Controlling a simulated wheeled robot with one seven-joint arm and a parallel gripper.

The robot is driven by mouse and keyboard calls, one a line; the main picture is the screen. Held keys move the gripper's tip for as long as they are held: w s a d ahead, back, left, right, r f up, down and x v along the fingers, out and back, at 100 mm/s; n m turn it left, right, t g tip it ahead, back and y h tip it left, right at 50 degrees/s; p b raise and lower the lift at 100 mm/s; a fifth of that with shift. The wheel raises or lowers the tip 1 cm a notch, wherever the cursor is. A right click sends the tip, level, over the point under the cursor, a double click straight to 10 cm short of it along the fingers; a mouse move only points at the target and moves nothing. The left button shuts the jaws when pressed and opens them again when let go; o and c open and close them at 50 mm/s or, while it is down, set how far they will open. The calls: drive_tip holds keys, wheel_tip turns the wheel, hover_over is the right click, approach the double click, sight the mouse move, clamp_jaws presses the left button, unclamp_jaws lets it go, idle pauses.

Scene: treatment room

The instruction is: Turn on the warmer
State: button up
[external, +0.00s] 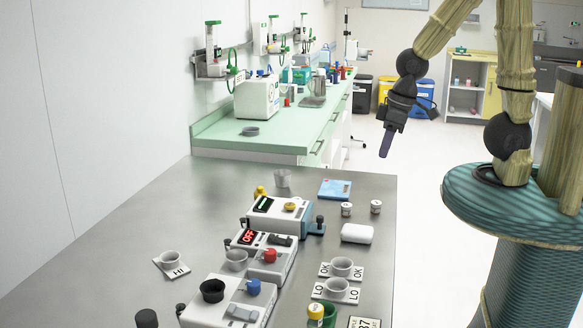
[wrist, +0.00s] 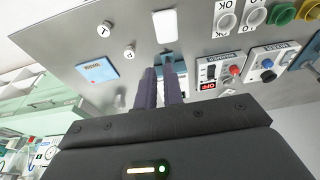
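A white unit with a red-lit OFF display (external: 249,237) stands on the steel table. It has a red knob (external: 270,256) and a dark switch (external: 281,240). In the wrist view the OFF display (wrist: 208,86), red knob (wrist: 234,70) and grey-black switch (wrist: 211,71) lie right of the fingers.
A blue-sided unit with a green display (external: 263,204) and a unit with a blue knob (external: 253,287) flank the OFF unit. A white box (external: 356,233), two small jars (external: 347,209), a blue pad (external: 335,189) and cups on OK/LO cards (external: 341,267) stand nearby.

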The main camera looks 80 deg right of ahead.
drive_tip(key=shift+t, duration=0.3)
drive_tip(key=w+a+b, duration=0.1)
drive_tip(key=w+a, duration=0.1)
drive_tip(key=w, duration=0.1)
drive_tip(key=w+a+f+b, duration=0.1)
drive_tip(key=w, duration=0.3)
drive_tip(key=w+a+f+b, duration=0.1)
drive_tip(key=w+a, duration=0.1)
drive_tip(key=w, duration=0.1)
drive_tip(key=shift+w+a, duration=0.3)
drive_tip(key=shift+w, duration=0.1)
clamp_jaws()
drive_tip(key=b, duration=0.2)
hover_over(271, 235)
drive_tip(key=s, duration=0.5)
drive_tip(key=f, duration=0.2)
drive_tip(key=shift+s+a+r+t, duration=0.1)
drive_tip(key=shift+a+t, duration=0.05)
drive_tip(key=shift+t, duration=0.25)
drive_tip(key=x, duration=0.4)
drive_tip(key=p+x, duration=0.1)
drive_tip(key=x, duration=0.9)
drive_tip(key=shift+s+p, duration=0.35)
drive_tip(key=shift+s, duration=0.05)
drive_tip(key=shift+p, duration=0.35)
